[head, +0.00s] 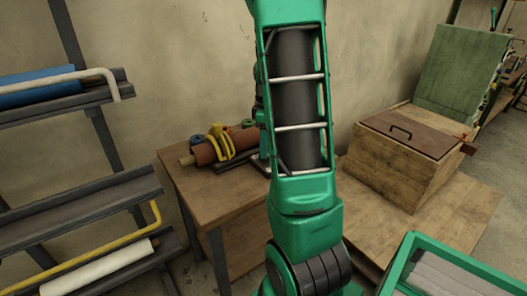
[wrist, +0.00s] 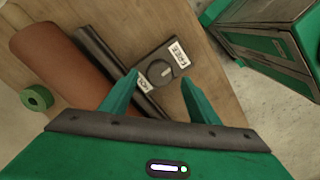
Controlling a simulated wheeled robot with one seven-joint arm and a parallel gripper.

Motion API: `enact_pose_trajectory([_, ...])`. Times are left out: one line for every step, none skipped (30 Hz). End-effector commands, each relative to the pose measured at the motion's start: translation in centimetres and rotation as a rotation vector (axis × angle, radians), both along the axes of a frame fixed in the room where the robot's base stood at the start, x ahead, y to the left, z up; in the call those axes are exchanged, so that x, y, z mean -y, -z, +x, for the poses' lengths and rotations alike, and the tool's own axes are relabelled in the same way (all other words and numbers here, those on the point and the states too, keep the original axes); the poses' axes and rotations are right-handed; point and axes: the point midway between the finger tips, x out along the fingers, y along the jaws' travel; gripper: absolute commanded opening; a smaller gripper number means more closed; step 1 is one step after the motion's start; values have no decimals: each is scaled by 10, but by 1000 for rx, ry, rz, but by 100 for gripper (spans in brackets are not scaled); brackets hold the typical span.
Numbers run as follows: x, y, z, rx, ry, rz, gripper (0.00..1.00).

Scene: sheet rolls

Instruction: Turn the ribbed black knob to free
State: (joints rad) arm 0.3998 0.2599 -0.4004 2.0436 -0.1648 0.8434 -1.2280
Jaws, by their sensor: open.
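The black knob (wrist: 160,70) is a small round dial on a dark plate, seen in the wrist view. A white label reading FREE (wrist: 176,51) lies at its upper right, and a second white label (wrist: 142,83) at its lower left is too small to read surely. Which way the knob points is hard to tell. My gripper (wrist: 160,79) is open and empty. Its two green fingers show on either side of the knob; whether they touch it or stay above it I cannot tell. In the head view my arm hides the knob.
A reddish-brown roll (wrist: 62,62) and a dark rail (wrist: 112,68) lie left of the knob on the wooden table (head: 196,185). A green ring (wrist: 37,97) sits beside the roll. A yellow clamp (head: 222,143) stands at the roll. A wooden box (head: 400,160) is at right.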

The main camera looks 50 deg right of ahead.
Motion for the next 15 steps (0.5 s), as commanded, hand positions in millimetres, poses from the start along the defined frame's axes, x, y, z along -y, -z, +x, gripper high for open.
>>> enact_pose_trajectory([0, -11, 1, 3, -1, -1, 55])
enact_pose_trajectory([0, -17, 1, 4, -1, -2, 55])
enact_pose_trajectory([0, -25, 1, 4, -1, -2, 55])
enact_pose_trajectory([0, -31, 1, 4, 0, -2, 55])
enact_pose_trajectory([0, -36, 1, 2, 0, -2, 55])
enact_pose_trajectory([1, -43, 1, 2, 0, -2, 55])
enact_pose_trajectory([0, -48, 0, 2, 0, -2, 55])
enact_pose_trajectory([1, -53, 0, 2, 1, -2, 55])
enact_pose_trajectory([1, -58, 0, 1, 1, -2, 55])
enact_pose_trajectory([0, -62, 0, 1, 1, -1, 55])
enact_pose_trajectory([1, -65, 0, 1, 1, -1, 55])
enact_pose_trajectory([1, -69, 0, 0, 1, -1, 55])
enact_pose_trajectory([1, -72, 0, -1, 1, -1, 55])
enact_pose_trajectory([1, -74, 0, -1, 1, -1, 55])
enact_pose_trajectory([0, -76, 0, -1, 2, -1, 55])
